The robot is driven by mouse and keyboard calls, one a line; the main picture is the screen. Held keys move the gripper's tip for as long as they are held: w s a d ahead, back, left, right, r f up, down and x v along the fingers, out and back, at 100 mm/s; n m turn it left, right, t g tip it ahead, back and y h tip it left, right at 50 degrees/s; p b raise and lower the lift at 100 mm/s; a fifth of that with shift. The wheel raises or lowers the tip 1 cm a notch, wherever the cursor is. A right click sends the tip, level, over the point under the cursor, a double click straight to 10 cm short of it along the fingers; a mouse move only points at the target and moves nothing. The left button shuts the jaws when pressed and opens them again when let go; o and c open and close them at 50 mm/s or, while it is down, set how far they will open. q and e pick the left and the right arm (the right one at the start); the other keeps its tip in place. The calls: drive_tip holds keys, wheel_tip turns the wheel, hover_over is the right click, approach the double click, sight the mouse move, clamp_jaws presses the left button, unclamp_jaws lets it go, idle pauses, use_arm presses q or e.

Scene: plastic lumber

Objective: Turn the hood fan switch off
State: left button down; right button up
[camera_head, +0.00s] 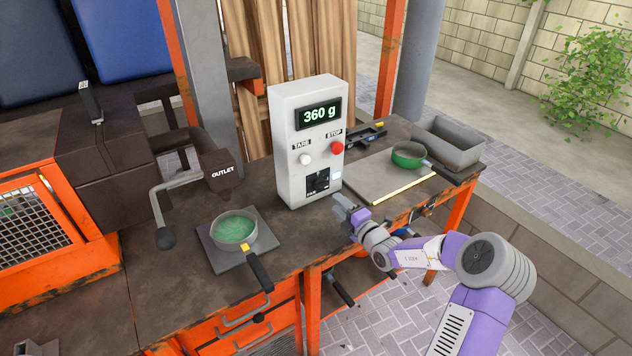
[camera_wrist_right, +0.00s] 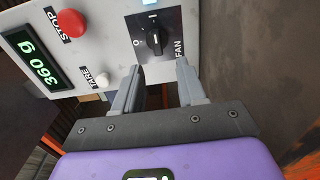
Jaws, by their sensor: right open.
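The fan switch (camera_head: 320,182) is a black rotary knob on a dark plate, low on the front of a white control box (camera_head: 287,110). In the right wrist view the knob (camera_wrist_right: 154,41) stands between the marks 0 and I, with the word FAN beside it. Its pointer direction is hard to tell. My right gripper (camera_head: 342,207) is just in front of and below the switch in the head view. In the wrist view its open fingers (camera_wrist_right: 158,78) point at the knob, apart from it, with nothing between them. My left gripper is not in view.
The box shows 360 g and has a white TARE button (camera_head: 305,159) and a red STOP button (camera_head: 337,147). A pan of green material (camera_head: 233,230) sits on a plate under the outlet (camera_head: 222,172). A green pan (camera_head: 408,154) and grey bin (camera_head: 448,145) stand right.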

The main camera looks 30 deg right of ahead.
sight(323, 188)
drive_tip(key=shift+w+d, duration=0.15)
drive_tip(key=shift+w, duration=0.5)
drive_tip(key=w, duration=0.1)
drive_tip(key=w+b, duration=0.1)
drive_tip(key=w, duration=0.1)
drive_tip(key=w+b, duration=0.1)
drive_tip(key=w, duration=0.1)
drive_tip(key=shift+a, duration=0.3)
drive_tip(key=shift+w+r, duration=0.15)
drive_tip(key=shift+w, duration=0.6)
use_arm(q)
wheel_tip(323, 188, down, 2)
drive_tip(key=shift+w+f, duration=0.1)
use_arm(e)
drive_tip(key=shift+c, duration=0.3)
clamp_jaws()
